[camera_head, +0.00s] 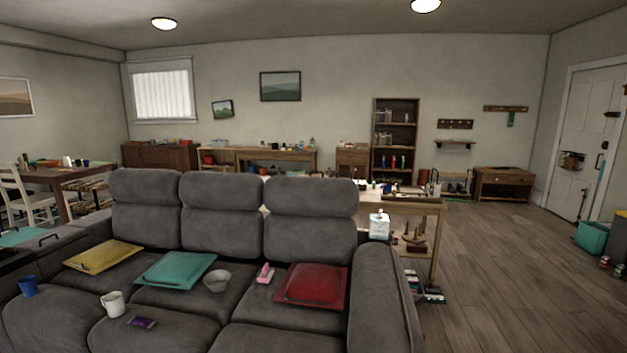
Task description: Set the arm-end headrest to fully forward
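A grey sofa faces me with three upper headrest cushions in a row: left (146,187), middle (208,188) and right (311,191). The right headrest is nearest the sofa's right armrest (383,300). All three stand roughly upright above their back cushions, with a crease below each. The right one looks much in line with the others; its exact tilt is hard to tell from the front. Neither of my grippers is in view.
A yellow cushion (103,256), teal cushion (175,270), red cushion (311,285), bowl (217,281), pink item (265,274), white mug (113,304) and blue cup (28,287) lie on the sofa. A wooden table (436,205) stands behind its right end. Floor (500,270) at right is clear.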

